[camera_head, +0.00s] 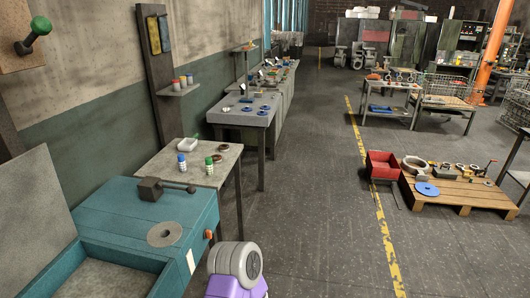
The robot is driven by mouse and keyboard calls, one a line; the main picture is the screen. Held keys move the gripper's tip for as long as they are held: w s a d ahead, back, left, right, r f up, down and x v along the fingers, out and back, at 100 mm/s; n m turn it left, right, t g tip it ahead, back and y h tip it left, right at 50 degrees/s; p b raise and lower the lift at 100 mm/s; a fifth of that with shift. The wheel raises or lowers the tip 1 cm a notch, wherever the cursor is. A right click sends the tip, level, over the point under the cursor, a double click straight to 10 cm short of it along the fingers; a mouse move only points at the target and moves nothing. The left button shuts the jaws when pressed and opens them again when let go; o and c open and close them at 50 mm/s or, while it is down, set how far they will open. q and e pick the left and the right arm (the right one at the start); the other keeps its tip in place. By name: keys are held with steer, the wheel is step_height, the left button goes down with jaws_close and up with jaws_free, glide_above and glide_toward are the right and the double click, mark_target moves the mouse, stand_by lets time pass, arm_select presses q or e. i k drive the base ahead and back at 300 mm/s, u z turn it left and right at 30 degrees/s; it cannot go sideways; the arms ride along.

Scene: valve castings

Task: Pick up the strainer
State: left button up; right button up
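I cannot pick out a strainer with certainty; the far parts are too small to tell. Several small castings (447,167) sit on a wooden pallet (450,196) at the right, beside a pale ring-shaped casting (416,165) and a blue flange disc (427,188). Neither my left nor my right gripper is in view. A grey and purple part at the bottom centre looks like one of my arm links, with no fingers visible.
A teal bench (140,209) at left holds a dark hammer-like tool (151,188) and a grey disc (164,234). A table (222,171) behind it holds bottles (182,163). A red bin (382,165) stands by the pallet. The middle floor is clear.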

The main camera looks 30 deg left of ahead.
mark_target(210, 165)
steer(key=u, duration=0.2)
steer(key=i, duration=1.85)
steer(key=u, duration=0.9)
